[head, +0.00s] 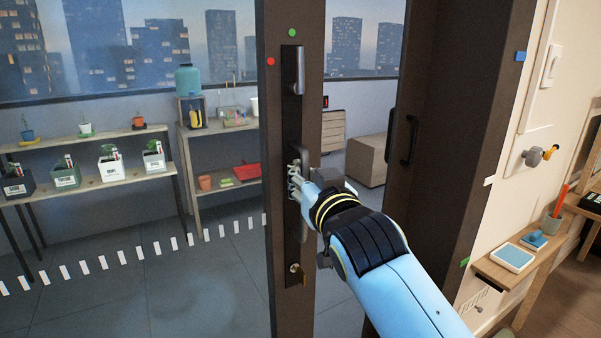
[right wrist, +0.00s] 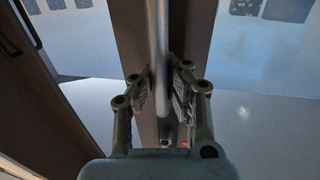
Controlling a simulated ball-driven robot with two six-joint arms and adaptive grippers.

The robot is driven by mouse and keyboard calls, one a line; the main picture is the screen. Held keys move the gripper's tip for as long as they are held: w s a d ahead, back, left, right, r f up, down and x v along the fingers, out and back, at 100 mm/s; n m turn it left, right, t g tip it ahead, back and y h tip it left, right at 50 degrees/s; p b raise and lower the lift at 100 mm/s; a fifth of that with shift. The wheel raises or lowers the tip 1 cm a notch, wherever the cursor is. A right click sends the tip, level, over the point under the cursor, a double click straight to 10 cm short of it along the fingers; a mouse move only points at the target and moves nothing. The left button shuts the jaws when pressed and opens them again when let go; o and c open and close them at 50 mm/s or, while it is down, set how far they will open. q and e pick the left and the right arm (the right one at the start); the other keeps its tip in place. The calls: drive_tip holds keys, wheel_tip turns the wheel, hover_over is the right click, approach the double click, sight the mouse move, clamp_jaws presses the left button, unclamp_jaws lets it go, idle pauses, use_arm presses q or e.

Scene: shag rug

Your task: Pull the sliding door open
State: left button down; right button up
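The sliding door's dark stile (head: 290,250) stands upright left of centre in the head view, with glass to its left. It carries a long black plate with a grey pull handle (head: 305,145). In the right wrist view the handle's bar (right wrist: 157,35) runs down between the two fingers. My right gripper (head: 297,178) is at the handle, its fingers close on both sides of the bar and apparently shut on it; the wrist view shows the fingers too (right wrist: 162,88). The gripper hides part of the handle. My left gripper is not in view.
A gap shows between the stile and a dark post (head: 440,130) with a black handle (head: 409,140). Behind the door stand shelves (head: 95,185) with pots.

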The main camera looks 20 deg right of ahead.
sight(298, 110)
drive_tip(key=o, duration=0.4)
drive_tip(key=shift+s+d+r, duration=0.1)
drive_tip(key=shift+s, duration=0.2)
drive_tip(key=shift+o, duration=1.2)
drive_tip(key=shift+w, duration=0.2)
wheel_tip(298, 110, up, 10)
drive_tip(key=shift+w+r, duration=0.1)
